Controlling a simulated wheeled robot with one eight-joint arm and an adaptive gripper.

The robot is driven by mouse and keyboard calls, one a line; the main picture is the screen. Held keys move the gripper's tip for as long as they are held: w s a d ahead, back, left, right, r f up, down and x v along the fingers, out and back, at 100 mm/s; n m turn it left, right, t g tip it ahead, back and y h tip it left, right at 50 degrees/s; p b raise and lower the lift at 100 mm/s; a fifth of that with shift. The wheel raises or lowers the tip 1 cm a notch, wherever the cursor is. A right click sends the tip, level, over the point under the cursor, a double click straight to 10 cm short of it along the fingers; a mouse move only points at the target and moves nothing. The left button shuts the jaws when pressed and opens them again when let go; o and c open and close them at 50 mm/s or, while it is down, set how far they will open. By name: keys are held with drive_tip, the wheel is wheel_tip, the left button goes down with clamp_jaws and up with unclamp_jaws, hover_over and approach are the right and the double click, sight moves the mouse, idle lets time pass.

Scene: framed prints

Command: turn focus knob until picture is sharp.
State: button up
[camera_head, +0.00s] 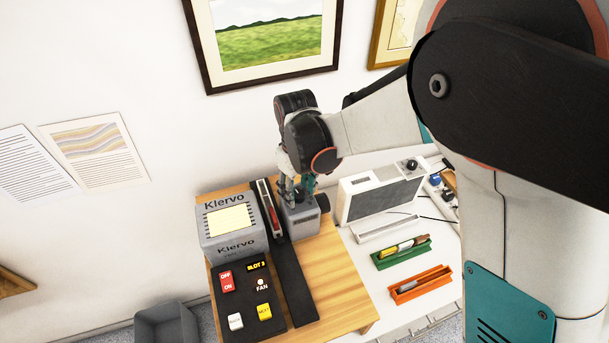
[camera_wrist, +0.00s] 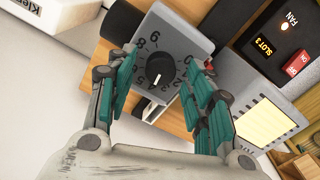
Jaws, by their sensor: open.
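The focus knob (camera_wrist: 160,71) is a round black dial with a white pointer line on a grey, numbered face. In the wrist view my gripper (camera_wrist: 162,88) is open, its teal-padded fingers on either side of the knob. The fingers look apart from the knob, though depth is hard to judge. In the head view my gripper (camera_head: 298,186) points down over the small grey housing (camera_head: 302,222), and the knob is hidden. A dark cylinder, possibly a lens (camera_head: 323,203), sticks out of the housing's right side. I cannot identify a projected picture in either view.
Left of the housing are a black slotted rail (camera_head: 292,288), the grey Klervo box (camera_head: 230,243) with a lit panel, and a switch panel (camera_head: 249,306). A white speaker-like box (camera_head: 382,193) and green (camera_head: 402,255) and orange (camera_head: 421,287) trays stand at right.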

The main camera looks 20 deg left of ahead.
drive_tip(key=shift+f, duration=0.35)
drive_tip(key=c, duration=1.1)
drive_tip(key=shift+o, duration=0.2)
drive_tip(key=shift+m, duration=0.3)
